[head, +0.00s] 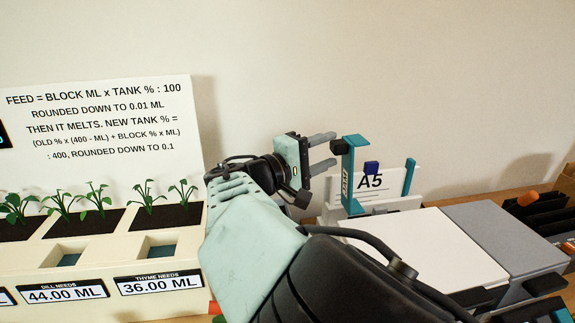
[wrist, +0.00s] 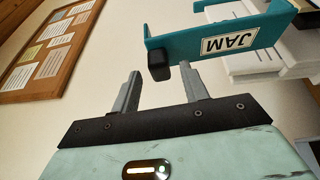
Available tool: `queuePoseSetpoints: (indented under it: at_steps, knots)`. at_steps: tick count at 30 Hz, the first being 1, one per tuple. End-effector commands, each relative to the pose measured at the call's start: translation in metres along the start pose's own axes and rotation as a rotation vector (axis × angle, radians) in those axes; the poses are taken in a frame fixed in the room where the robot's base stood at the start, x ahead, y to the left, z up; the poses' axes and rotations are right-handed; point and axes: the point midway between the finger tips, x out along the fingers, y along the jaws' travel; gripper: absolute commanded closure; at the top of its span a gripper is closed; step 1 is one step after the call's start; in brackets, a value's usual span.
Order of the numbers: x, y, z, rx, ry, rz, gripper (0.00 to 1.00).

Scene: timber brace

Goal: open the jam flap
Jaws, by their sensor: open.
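The jam flap is a teal panel (head: 348,168) with a pale label, standing upright beside the A5 sign. In the wrist view the flap (wrist: 184,48) carries a label reading JAM. A black knob (head: 338,147) sticks out from the flap towards my gripper; it also shows in the wrist view (wrist: 160,72). My gripper (head: 333,150) is open, with grey fingers pointing right at the flap. In the wrist view my gripper (wrist: 160,78) has its fingertips on either side of the knob. I cannot tell whether they touch it. The flap looks shut.
A white and grey machine top (head: 430,240) lies right of my arm. An A5 sign (head: 385,183) stands behind the flap. A planter box (head: 100,260) with several seedlings is at left, and dark trays (head: 540,215) are at far right.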

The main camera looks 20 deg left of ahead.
Motion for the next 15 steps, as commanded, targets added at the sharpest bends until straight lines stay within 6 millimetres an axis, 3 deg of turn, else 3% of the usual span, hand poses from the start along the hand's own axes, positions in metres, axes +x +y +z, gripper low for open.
queuePoseSetpoints:
  at_steps: [15]
  knots:
    - [-0.118,-0.002,-0.001,0.002,0.005,0.002,0.55]
